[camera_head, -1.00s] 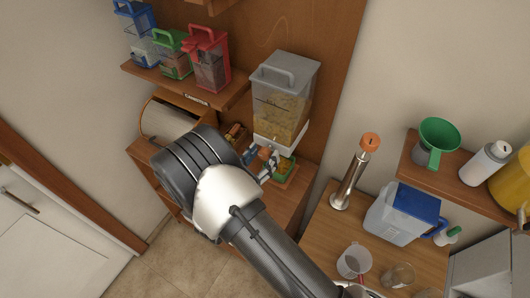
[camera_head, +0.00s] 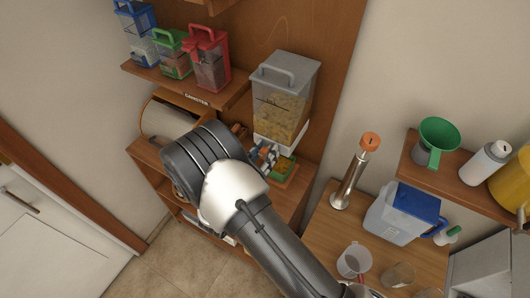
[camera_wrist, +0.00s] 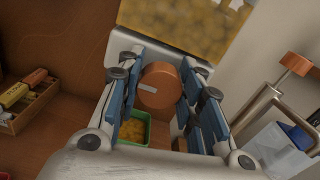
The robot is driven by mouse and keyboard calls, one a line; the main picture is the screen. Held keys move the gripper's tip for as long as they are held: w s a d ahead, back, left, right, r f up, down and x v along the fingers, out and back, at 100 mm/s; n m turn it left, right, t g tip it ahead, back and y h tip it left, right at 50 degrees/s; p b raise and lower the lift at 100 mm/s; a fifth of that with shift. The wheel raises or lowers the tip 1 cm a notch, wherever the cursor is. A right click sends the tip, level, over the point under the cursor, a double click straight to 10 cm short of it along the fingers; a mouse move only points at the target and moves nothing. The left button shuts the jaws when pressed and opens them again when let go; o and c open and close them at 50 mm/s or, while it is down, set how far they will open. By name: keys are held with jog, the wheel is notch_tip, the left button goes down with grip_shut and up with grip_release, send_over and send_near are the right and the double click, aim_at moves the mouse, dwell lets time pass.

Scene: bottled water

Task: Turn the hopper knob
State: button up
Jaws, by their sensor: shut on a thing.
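The hopper (camera_head: 283,100) is a clear bin with a grey lid and yellow-brown pieces inside, mounted on the wooden back panel. Its lower part also shows at the top of the wrist view (camera_wrist: 188,22). The round copper-orange knob (camera_wrist: 159,86) is below the hopper's white base and has a pale mark on its face, slightly tilted. My gripper (camera_wrist: 163,74) has its blue-padded fingers on both sides of the knob and is shut on it. In the head view my gripper (camera_head: 264,155) partly hides the knob.
A green tray (camera_head: 293,174) with yellow pieces sits just below the knob. Canisters stand on a shelf (camera_head: 185,88) at upper left. A tall metal cylinder (camera_head: 347,185) with an orange top and a blue-lidded jug (camera_head: 395,218) stand to the right.

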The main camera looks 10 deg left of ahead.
jog(key=shift+c, duration=1.1)
jog(key=m+b, duration=0.3)
jog(key=shift+f+m, duration=0.15)
jog(key=shift+m, duration=0.15)
jog(key=m+b, duration=0.3)
jog(key=shift+m+b, duration=1.1)
jog(key=shift+b, duration=0.2)
